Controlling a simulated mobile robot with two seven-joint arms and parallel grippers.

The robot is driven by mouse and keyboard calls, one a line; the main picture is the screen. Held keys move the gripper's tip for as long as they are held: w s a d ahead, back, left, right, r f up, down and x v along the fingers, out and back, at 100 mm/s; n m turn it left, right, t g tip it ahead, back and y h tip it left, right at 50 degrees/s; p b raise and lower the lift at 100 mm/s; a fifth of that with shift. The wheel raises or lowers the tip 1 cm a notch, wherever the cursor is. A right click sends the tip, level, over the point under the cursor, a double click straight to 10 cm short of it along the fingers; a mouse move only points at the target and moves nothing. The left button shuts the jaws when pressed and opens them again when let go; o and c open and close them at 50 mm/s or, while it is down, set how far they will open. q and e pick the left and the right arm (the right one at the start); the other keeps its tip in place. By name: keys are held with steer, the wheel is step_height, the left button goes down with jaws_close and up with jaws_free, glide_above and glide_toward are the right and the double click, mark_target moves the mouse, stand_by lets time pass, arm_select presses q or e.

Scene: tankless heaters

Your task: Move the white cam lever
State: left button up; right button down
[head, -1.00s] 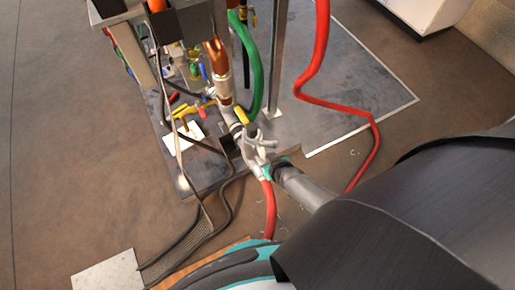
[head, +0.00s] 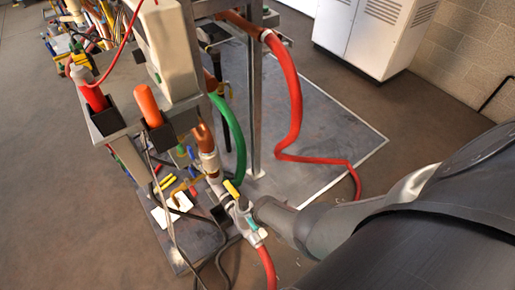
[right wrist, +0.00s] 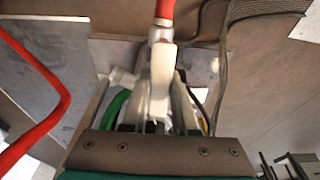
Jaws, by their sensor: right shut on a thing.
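A pale cam-lever coupling (head: 238,210) joins the top of a red hose (head: 267,266) to the low pipework in the head view. My right gripper (head: 252,224) is at this coupling, with its arm coming in from the right. In the right wrist view, the white cam lever (right wrist: 161,78) stands along the coupling below the red hose end (right wrist: 165,10). My right gripper (right wrist: 160,108) is shut on the lever there. The fingers and coupling overlap, so the exact contact is partly hidden. My left gripper is in neither current view.
A metal stand with red (head: 93,96) and orange (head: 148,105) handled tools rises at the left. A green hose (head: 238,135) and a thick red hose (head: 293,100) hang close behind the coupling. A white cabinet (head: 360,38) stands at the back. Open floor lies at left.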

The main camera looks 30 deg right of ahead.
arm_select(q)
steer(key=shift+w+a+f, duration=0.15)
steer(key=shift+w+f, duration=0.1)
steer(key=shift+w, duration=0.05)
arm_select(e)
steer(key=shift+w+r+g, duration=0.4)
steer(key=shift+g, duration=0.2)
steer(key=c, duration=1)
jaws_free()
steer(key=shift+r, duration=0.1)
steer(key=o, duration=0.3)
steer(key=shift+s, duration=0.2)
arm_select(q)
steer(key=shift+r, duration=0.1)
step_height(320, 180, up, 14)
steer(key=p, duration=1.3)
arm_select(e)
steer(key=shift+s+r, duration=0.2)
steer(key=shift+r, duration=2.3)
steer(key=shift+s+r, duration=0.15)
steer(key=shift+r, duration=2.35)
steer(key=shift+s+r, duration=0.2)
steer(key=shift+r, duration=2.3)
